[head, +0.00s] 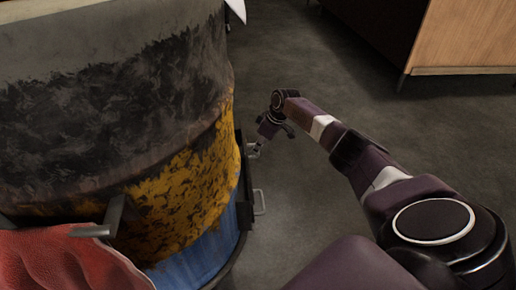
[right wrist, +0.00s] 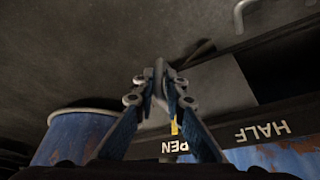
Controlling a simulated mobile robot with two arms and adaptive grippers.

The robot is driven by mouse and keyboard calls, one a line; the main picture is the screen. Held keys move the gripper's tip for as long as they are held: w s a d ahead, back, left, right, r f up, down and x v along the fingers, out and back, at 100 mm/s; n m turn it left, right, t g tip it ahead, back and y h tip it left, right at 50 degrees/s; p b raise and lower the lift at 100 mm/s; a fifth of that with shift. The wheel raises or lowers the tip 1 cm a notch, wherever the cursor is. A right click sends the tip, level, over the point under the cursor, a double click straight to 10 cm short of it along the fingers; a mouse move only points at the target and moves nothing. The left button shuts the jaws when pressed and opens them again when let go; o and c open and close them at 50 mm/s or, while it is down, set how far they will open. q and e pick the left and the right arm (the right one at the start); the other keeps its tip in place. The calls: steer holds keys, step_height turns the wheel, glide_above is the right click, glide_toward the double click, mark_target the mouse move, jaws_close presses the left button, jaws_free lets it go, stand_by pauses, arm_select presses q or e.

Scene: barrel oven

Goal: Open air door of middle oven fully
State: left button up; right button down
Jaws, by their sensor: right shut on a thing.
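The barrel oven (head: 180,170) fills the left of the head view, with worn black and yellow paint and blue at its base. My right gripper (head: 257,149) is at its right side, low by a dark strip with small metal handles. One handle (head: 260,202) shows free below the gripper. In the right wrist view my right gripper (right wrist: 160,78) is shut on a thin grey handle, mostly hidden between the fingers. Behind it are a grey plate (right wrist: 212,88), a yellow mark (right wrist: 174,127) and a dark strip lettered "HALF" (right wrist: 262,131) and "PEN". My left gripper is not in view.
A red cloth-like thing (head: 65,262) lies at the lower left by a metal bracket (head: 105,222). A wooden cabinet (head: 465,35) stands at the upper right. The dark floor (head: 330,215) between is clear. Another blue barrel (right wrist: 75,138) shows in the wrist view.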

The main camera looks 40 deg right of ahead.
steer(key=c, duration=2)
jaws_free()
steer(key=shift+w+d+r, duration=0.2)
steer(key=shift+w+d, duration=0.15)
steer(key=shift+c, duration=0.2)
steer(key=shift+a, duration=0.1)
steer(key=shift+a, duration=0.1)
steer(key=v, duration=1.2)
steer(key=shift+s, duration=0.15)
steer(key=shift+f, duration=0.15)
